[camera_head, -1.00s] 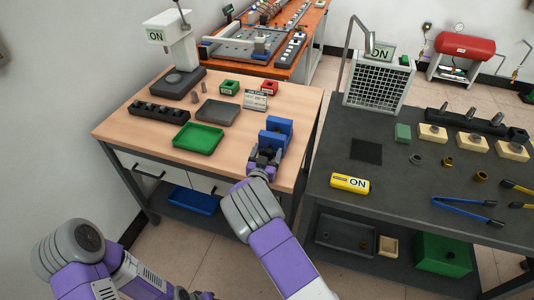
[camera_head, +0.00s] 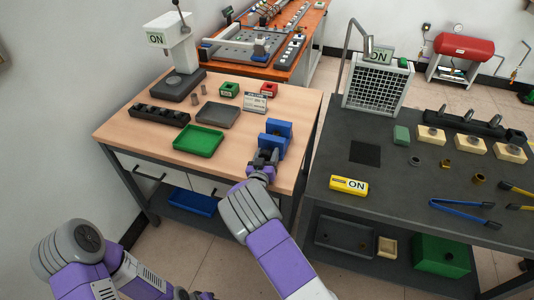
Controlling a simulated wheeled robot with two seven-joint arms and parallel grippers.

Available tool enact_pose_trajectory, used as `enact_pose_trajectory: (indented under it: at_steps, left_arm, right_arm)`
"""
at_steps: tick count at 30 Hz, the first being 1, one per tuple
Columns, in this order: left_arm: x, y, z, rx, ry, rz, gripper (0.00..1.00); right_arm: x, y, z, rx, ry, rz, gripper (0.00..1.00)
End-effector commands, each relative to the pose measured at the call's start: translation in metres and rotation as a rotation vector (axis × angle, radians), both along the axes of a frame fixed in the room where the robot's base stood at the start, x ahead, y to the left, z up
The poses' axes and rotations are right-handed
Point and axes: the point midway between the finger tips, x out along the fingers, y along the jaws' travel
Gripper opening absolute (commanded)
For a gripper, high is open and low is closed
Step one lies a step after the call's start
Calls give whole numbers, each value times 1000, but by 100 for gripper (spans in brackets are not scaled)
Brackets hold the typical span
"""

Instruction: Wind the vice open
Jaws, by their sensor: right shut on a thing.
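The blue vice (camera_head: 277,136) stands near the right front edge of the wooden table. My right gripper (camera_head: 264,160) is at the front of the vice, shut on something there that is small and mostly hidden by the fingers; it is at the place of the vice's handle. The width of the gap between the vice jaws is hard to tell at this size. My left arm is folded at the lower left, and its gripper (camera_head: 195,295) barely shows at the bottom edge, too cut off to read.
On the wooden table (camera_head: 140,142) are a green tray (camera_head: 198,141), a grey tray (camera_head: 218,115), a black block rack (camera_head: 160,114) and a white press (camera_head: 180,60). A dark bench (camera_head: 400,205) stands to the right, with a narrow gap between.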

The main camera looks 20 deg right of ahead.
Motion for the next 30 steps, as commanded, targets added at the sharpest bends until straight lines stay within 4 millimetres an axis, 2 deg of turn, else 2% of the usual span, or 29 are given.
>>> enact_pose_trajectory:
  at_steps: [6, 16, 17, 21, 30]
  left_arm:
    - [0, 0, 8, 0, 0, 0, 43]
    - [0, 0, 8, 0, 0, 0, 43]
    - [0, 0, 8, 0, 0, 0, 43]
    - [0, 0, 8, 0, 0, 0, 43]
    - [0, 0, 8, 0, 0, 0, 43]
  right_arm:
    - [0, 1, 0, -129, 90, 3, 26]
    - [0, 1, -2, -142, 99, 3, 26]
    - [0, 1, -2, -142, 99, 3, 59]
    - [0, 1, -1, -141, 99, 3, 78]
    - [-2, 2, -1, -141, 97, 2, 78]
